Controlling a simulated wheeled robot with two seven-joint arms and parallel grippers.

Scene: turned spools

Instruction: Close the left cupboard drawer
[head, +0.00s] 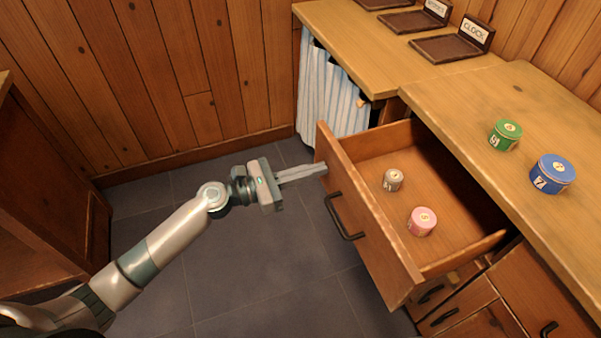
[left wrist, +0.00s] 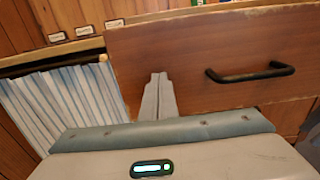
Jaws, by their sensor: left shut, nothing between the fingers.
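The left cupboard drawer (head: 374,223) is pulled well out from under the wooden counter. Its front with the black handle (head: 343,217) faces left in the head view. Inside lie a small grey spool (head: 393,180) and a pink spool (head: 422,221). My left gripper (head: 325,168) is shut and empty, its fingertips at the drawer front near its far end, beyond the handle. In the left wrist view the shut fingers (left wrist: 158,78) point at the drawer front (left wrist: 190,50), left of the handle (left wrist: 250,72). I cannot tell whether they touch it. My right gripper is not in view.
A green tin (head: 505,135) and a blue tin (head: 552,174) stand on the counter (head: 480,95). Dark labelled trays (head: 452,42) sit at the back. A striped curtain (head: 330,95) hangs beyond the drawer. The grey floor (head: 270,270) left of the drawer is clear.

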